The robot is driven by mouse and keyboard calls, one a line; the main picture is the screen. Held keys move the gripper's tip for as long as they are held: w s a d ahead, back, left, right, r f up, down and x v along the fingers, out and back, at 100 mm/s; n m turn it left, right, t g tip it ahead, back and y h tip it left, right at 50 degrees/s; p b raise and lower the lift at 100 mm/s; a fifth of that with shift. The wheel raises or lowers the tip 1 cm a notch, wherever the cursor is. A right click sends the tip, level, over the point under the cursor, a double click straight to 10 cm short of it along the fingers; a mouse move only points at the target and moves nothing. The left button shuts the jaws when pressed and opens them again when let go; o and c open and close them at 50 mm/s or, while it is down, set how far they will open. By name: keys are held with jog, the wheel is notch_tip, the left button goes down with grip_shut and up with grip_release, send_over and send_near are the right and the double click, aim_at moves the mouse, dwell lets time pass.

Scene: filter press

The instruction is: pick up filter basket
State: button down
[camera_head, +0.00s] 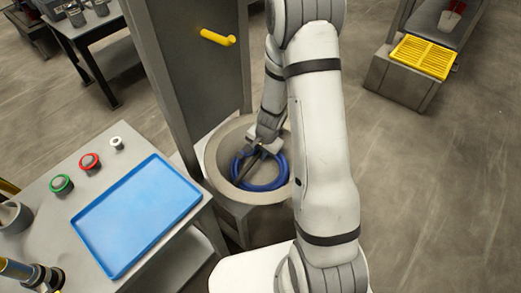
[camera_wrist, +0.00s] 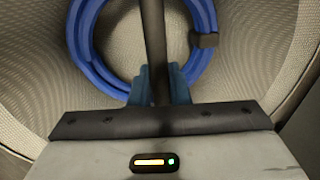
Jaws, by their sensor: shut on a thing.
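The filter basket (camera_wrist: 262,45) shows in the wrist view as a round, grey, fine-mesh wall with a dark straight bar (camera_wrist: 153,35) across it, which looks like its handle. My gripper (camera_wrist: 159,85) has its blue fingertips closed on both sides of this bar. In the head view my gripper (camera_head: 264,150) reaches down inside the round grey vessel (camera_head: 214,158). My arm hides the vessel's right side. The basket's outer wall and bottom are hidden, and I cannot tell whether it is lifted off its seat.
A coiled blue hose (camera_head: 262,186) with a black clip (camera_wrist: 204,40) lies inside the basket around the bar. A table with a blue tray (camera_head: 137,215) and red and green buttons (camera_head: 90,162) stands left. A grey cabinet with a yellow handle (camera_head: 218,37) rises behind the vessel.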

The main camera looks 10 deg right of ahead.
jog(key=s+d+b, duration=0.1)
jog(key=s+d, duration=0.2)
jog(key=s, duration=0.1)
jog(key=s+d+b, duration=0.2)
jog(key=s+d, duration=0.1)
jog(key=s, duration=0.1)
jog(key=s+d+b, duration=0.2)
jog(key=s+d, duration=0.1)
jog(key=s, duration=0.1)
jog(key=shift+s+d+r+p, duration=0.15)
jog(key=shift+s+r+p, duration=0.15)
jog(key=shift+s+r, duration=0.05)
notch_tip(320, 180, up, 3)
jog(key=shift+f+p, duration=0.2)
jog(key=shift+p, duration=0.85)
jog(key=shift+f, duration=0.1)
